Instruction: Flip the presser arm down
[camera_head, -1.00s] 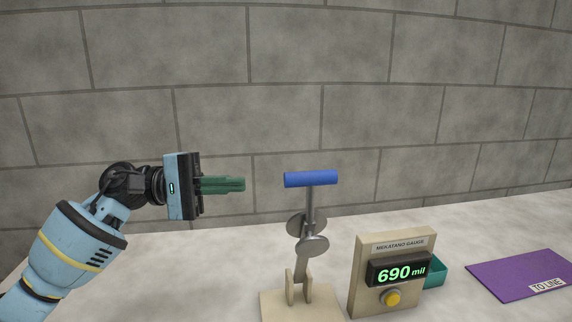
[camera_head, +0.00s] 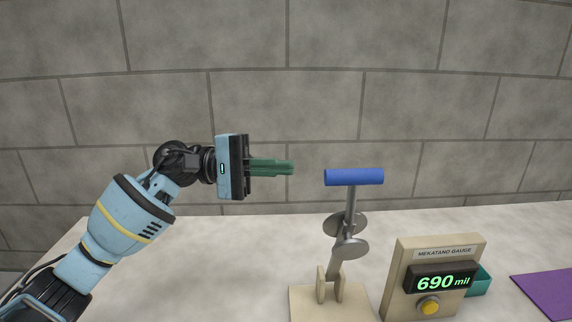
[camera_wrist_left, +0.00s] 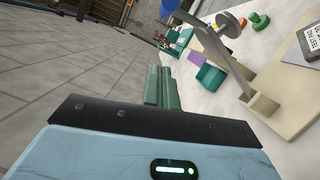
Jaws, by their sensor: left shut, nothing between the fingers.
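The presser arm (camera_head: 350,208) is a grey metal lever with a blue crossbar handle (camera_head: 354,177) on top and two grey discs lower down. It stands up, leaning slightly right, from a beige hinge bracket on a beige base (camera_head: 310,306). My left gripper (camera_head: 292,167) has dark green fingers, shut and empty. It points right, left of the handle and about level with it, with a visible gap. In the left wrist view, the fingers (camera_wrist_left: 162,85) point away and the presser arm (camera_wrist_left: 207,42) rises to their right from its bracket. My right gripper is not in view.
A beige gauge box (camera_head: 435,246) reading 690 mil, with a yellow button, stands right of the base. Behind it is a teal tray (camera_head: 480,281); a purple mat (camera_head: 545,292) lies far right. A block wall rises behind the table. The tabletop left of the base is clear.

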